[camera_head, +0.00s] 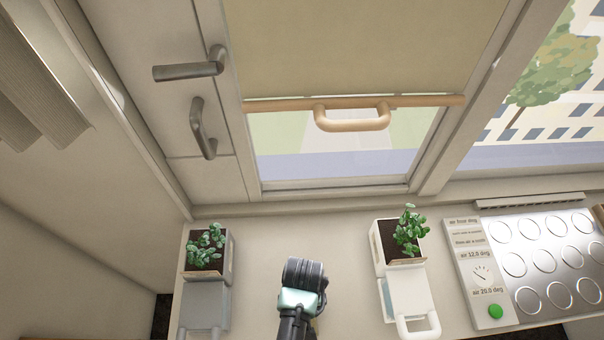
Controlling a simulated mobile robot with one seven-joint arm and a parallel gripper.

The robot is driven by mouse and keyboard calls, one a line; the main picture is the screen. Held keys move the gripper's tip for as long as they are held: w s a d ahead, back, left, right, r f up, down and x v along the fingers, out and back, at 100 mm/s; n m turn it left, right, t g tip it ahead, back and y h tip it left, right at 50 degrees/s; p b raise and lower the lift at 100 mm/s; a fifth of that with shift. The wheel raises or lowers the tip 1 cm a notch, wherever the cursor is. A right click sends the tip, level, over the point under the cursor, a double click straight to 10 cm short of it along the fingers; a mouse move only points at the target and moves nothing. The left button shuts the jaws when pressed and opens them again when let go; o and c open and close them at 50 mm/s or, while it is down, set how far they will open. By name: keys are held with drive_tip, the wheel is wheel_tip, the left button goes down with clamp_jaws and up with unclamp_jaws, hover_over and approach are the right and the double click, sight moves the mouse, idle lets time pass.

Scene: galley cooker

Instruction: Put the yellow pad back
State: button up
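I cannot make out a yellow pad for certain. A tiny yellowish sliver shows beside my arm at the bottom edge, too small to identify. My gripper (300,298) is at the bottom middle, over the pale counter between two planters. Its dark and pale teal housing shows from above. Its fingers are hidden, so I cannot tell whether it is open or shut, or whether it holds anything.
A grey-fronted planter (204,296) stands left of my gripper, a white one (410,290) right of it. Further right are a control panel (480,262) and a metal plate with rings (540,235). Behind is a window with a lowered blind (360,50). Bare counter (300,235) lies between the planters.

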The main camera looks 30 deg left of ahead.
drive_tip(key=shift+f, duration=0.1)
drive_tip(key=o, duration=1)
drive_tip(key=r, duration=1.2)
drive_tip(key=shift+w+a+r+b, duration=0.1)
drive_tip(key=shift+w+a+b, duration=0.05)
drive_tip(key=shift+w+b, duration=0.25)
